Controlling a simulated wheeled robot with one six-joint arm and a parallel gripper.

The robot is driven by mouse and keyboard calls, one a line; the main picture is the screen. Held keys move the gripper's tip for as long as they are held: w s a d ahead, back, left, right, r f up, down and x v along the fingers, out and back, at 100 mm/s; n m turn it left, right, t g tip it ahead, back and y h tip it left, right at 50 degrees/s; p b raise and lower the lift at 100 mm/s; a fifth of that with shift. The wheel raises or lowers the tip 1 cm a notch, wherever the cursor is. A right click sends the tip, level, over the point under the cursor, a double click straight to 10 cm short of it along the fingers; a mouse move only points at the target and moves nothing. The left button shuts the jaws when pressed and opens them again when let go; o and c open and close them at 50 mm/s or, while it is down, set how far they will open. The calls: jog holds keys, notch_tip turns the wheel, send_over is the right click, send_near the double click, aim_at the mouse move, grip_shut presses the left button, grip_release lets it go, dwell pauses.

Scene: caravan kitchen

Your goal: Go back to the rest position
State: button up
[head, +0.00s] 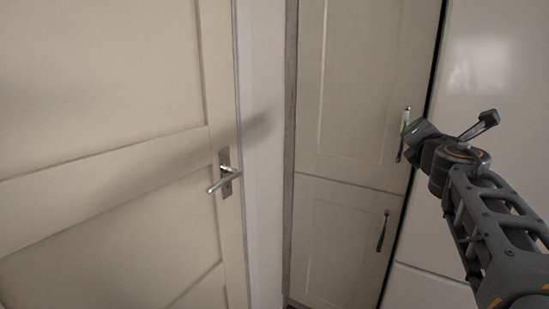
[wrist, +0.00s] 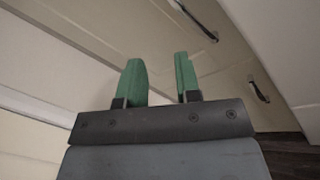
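My gripper shows in the wrist view (wrist: 160,80) with two green fingers standing apart, and nothing is between them. In the head view my arm reaches in from the right edge. The gripper end (head: 418,130) is by the upper handle (head: 405,118) of a tall cream cupboard. I cannot tell from this view whether it touches the handle. In the wrist view the upper handle (wrist: 195,19) lies beyond and to the right of the fingers, apart from them.
A cream door (head: 110,130) with a metal lever handle (head: 224,181) fills the left. The cupboard's upper door (head: 350,90) and lower door (head: 335,240) look shut. The lower door has a dark handle (head: 383,230). A glossy white panel (head: 490,60) stands at right.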

jog(key=s+a+f+m+g+y+p, duration=0.2)
jog(key=s+a+f+m+g+p, duration=0.4)
jog(key=m, duration=0.6)
jog(key=s+a+f+m+g+y+p, duration=0.3)
jog(key=s+a+f+m+g+p, duration=0.3)
jog(key=s+a+m+p, duration=0.5)
jog(key=s+m+g+p, duration=0.1)
jog(key=g+p, duration=0.1)
jog(key=p, duration=0.1)
jog(key=shift+f+m, duration=0.25)
jog(key=shift+m, duration=0.15)
jog(key=shift+d, duration=0.1)
